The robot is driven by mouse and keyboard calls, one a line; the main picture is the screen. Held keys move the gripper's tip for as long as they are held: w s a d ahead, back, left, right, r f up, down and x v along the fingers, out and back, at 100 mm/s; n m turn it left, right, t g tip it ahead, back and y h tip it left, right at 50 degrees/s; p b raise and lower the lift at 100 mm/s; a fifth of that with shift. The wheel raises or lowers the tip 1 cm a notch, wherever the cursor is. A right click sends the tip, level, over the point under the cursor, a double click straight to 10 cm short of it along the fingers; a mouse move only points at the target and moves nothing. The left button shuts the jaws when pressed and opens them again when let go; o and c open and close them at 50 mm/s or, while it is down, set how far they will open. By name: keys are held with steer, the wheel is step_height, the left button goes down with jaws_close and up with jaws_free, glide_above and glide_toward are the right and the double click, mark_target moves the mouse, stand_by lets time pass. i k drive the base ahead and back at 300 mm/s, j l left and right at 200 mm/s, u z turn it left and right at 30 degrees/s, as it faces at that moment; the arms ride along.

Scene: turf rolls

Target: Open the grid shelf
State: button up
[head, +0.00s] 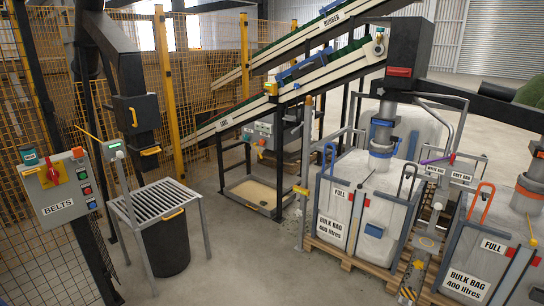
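A pale slatted grid (158,200) lies flat, like a shelf, on a thin-legged grey stand at the left. A yellow handle-like bar (173,215) shows at its front edge. A black bin (166,246) stands under the grid. A black chute (133,105) with yellow handles ends above the grid, apart from it. I cannot tell whether the grid is latched. My gripper is not in view.
A grey BELTS control box (55,186) stands left of the grid by yellow mesh fencing (205,60). Bulk bags (358,205) stand on pallets at the right, near hoses and posts. Concrete floor (250,265) is clear between the bin and the bags.

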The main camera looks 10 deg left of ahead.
mark_target(158, 219)
steer(key=i+j+u, duration=0.2)
steer(key=i+u, duration=0.15)
steer(key=i, duration=0.3)
steer(key=i+u, duration=0.4)
steer(key=i, duration=0.2)
steer(key=i+l+u, duration=0.2)
steer(key=i+u, duration=0.15)
steer(key=i, duration=0.3)
steer(key=i+u, duration=0.1)
steer(key=i, duration=0.55)
steer(key=i+l+u, duration=0.15)
steer(key=i, duration=0.55)
steer(key=i+l+u, duration=0.1)
steer(key=i, duration=0.55)
